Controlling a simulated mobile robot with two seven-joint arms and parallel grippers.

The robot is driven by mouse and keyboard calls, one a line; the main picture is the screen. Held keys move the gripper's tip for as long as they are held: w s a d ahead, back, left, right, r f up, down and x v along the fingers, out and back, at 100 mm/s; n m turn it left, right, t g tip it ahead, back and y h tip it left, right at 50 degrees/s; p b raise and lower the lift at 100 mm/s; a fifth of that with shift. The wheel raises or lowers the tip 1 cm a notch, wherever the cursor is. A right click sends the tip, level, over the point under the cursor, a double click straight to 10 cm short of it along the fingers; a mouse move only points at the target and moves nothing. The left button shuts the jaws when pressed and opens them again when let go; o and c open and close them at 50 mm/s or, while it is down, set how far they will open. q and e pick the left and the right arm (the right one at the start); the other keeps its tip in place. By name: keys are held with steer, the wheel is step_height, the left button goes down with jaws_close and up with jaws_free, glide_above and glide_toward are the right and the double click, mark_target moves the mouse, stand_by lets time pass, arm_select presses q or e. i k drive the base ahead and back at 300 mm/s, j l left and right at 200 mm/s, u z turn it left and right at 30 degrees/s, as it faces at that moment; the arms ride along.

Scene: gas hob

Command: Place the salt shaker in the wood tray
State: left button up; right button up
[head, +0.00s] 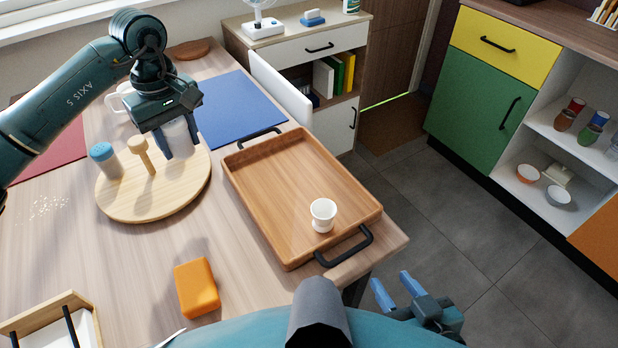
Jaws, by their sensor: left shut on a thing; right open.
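My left gripper (181,147) is shut on a pale, whitish cylinder that looks like the salt shaker (176,134). Its top is hidden by the gripper, and it is at the right rear part of the round wooden board (135,205). I cannot tell whether it touches the board. The wood tray (270,185) lies right of the board, with black handles and a white egg cup (323,214) near its front right corner. My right gripper (397,289) is open and empty, off the table's right front edge.
A blue-capped shaker (105,161) and a wooden mallet-like tool (143,153) stand on the round board. A blue mat (238,108) lies behind, a white chair back (281,88) beyond the table edge. An orange block (196,288) lies in front. Most of the tray is bare.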

mark_target(280, 169)
steer(key=i+l+u, duration=0.1)
steer(key=l, duration=0.3)
steer(key=i+l+u, duration=0.1)
steer(key=l, duration=0.3)
steer(key=i+l, duration=0.1)
steer(key=l, duration=0.3)
steer(key=u, duration=0.05)
